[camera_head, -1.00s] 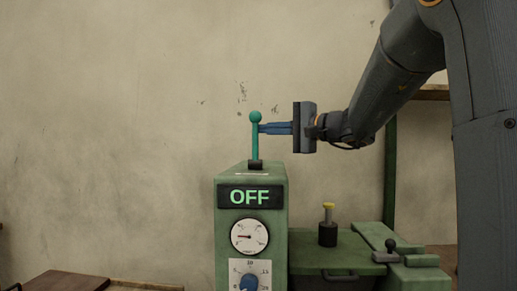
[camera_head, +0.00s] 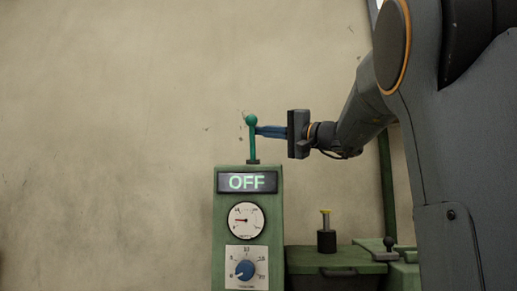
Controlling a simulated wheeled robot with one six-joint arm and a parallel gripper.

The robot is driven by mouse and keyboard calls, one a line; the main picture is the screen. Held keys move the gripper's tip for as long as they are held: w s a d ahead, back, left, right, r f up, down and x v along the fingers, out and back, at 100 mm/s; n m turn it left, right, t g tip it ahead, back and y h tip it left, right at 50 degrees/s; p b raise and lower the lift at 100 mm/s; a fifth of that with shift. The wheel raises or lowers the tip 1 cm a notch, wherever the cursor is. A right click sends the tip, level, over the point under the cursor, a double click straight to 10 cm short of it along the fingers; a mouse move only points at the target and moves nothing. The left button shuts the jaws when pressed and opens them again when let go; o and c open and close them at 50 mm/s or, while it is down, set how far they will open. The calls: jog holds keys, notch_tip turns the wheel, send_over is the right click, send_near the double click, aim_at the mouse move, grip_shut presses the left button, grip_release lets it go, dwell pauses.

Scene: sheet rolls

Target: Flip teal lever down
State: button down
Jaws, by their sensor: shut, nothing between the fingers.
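The teal lever (camera_head: 252,141) stands upright on top of a green control box (camera_head: 220,235), with a round knob at its top. My gripper (camera_head: 258,130) comes in from the right with its blue fingers closed together. The fingertips are at the lever just below the knob, touching it or very close; I cannot tell which. Nothing is held between the fingers. A display (camera_head: 247,182) on the box front reads OFF in green letters.
Below the display are a round gauge (camera_head: 246,220) and a blue dial (camera_head: 245,270). To the right, a black post with a yellow top (camera_head: 326,232) and a black ball-topped knob (camera_head: 389,243) stand on a lower green bench (camera_head: 340,258). A plain wall is behind.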

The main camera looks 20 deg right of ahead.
jog(key=shift+s+a+f+n+y+b, duration=0.35)
jog(key=shift+n+b, duration=0.35)
jog(key=shift+b, duration=1.2)
jog(key=shift+s+a+f+n+y+b, duration=0.3)
jog(key=shift+n+b, duration=0.4)
jog(key=shift+b, duration=1.15)
jog(key=shift+s+r+y+b, duration=0.1)
jog(key=shift+s+y+b, duration=0.1)
jog(key=shift+y+b, duration=0.1)
notch_tip(320, 180, up, 2)
jog(key=w+d+r+p, duration=0.1)
jog(key=w+d+p, duration=0.1)
jog(key=v, duration=1)
jog(key=shift+d+f, duration=0.2)
jog(key=shift+w, duration=0.15)
